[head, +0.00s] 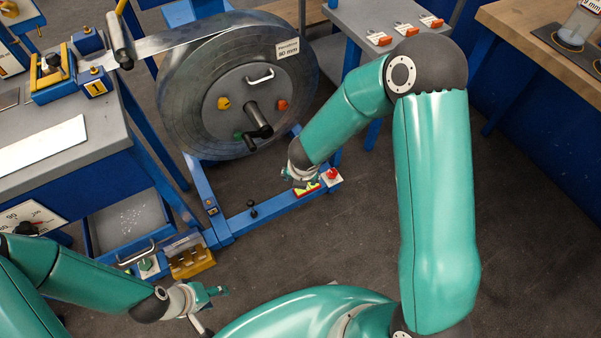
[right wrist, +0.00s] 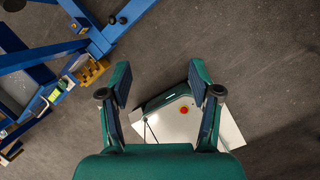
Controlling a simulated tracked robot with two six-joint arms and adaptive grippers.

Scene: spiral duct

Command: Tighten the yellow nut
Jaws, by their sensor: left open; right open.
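The yellow nut (head: 223,103) is a small knob on the left side of the grey hub plate of a large metal strip reel (head: 180,85), in the head view. My right gripper (head: 303,182) is below and right of the reel, apart from the nut. In the right wrist view its two fingers (right wrist: 160,85) are spread with nothing between them. My left gripper (head: 212,297) is low in the head view, open and empty, far from the reel.
The reel stands on a blue frame (head: 235,222), with a red button (head: 332,174) on its foot. A yellow bin (head: 190,260) is at the lower left. A grey workbench (head: 95,135) is at left, and a wooden table (head: 540,50) at right. The floor between is clear.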

